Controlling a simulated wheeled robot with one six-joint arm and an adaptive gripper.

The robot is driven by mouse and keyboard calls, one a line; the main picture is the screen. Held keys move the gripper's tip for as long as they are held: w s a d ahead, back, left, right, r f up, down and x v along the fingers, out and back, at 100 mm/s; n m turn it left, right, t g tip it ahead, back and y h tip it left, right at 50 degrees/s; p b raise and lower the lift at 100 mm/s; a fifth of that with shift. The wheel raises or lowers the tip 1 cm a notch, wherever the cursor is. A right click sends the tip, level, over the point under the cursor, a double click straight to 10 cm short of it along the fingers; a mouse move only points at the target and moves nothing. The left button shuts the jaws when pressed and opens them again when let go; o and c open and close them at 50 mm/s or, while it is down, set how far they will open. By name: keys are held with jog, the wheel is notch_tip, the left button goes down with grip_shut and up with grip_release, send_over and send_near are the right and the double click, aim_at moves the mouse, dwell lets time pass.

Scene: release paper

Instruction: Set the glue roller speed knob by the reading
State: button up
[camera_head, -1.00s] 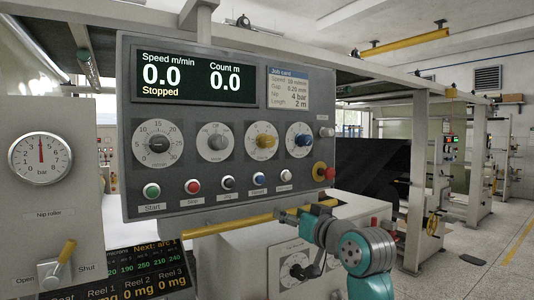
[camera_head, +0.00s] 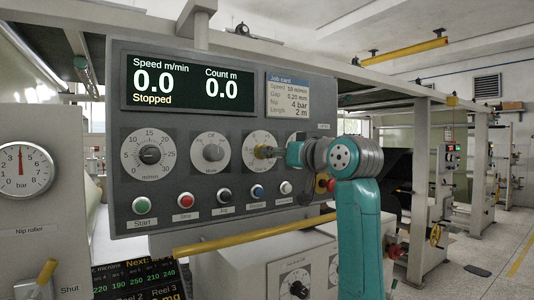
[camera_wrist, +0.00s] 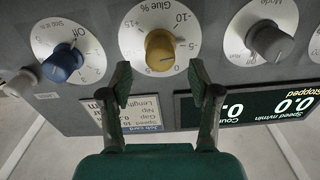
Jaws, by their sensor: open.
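The yellow glue knob (camera_head: 264,152), on a white "Glue %" dial, is third in the panel's row of dials. It also shows in the wrist view (camera_wrist: 160,50), which is upside down; I cannot tell its setting surely. My gripper (camera_wrist: 160,78) is open, with its fingertips a little short of the yellow knob and to either side of it; the head view shows it (camera_head: 279,151) just right of the knob. The display (camera_head: 188,84) reads speed 0.0, count 0.0, Stopped. The lower screen (camera_head: 135,275) shows green figures 220, 190, 250, 210, 240.
The grey speed knob (camera_head: 150,155) and grey mode knob (camera_head: 213,152) are to the left. The blue stop knob (camera_wrist: 62,62) neighbours the glue knob. A job card (camera_head: 288,95) gives nip 4 bar, length 2 m. Push buttons and a yellow bar (camera_head: 255,235) lie below.

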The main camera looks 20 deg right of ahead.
jog(key=shift+x, duration=2.6)
jog(key=c, duration=1.2)
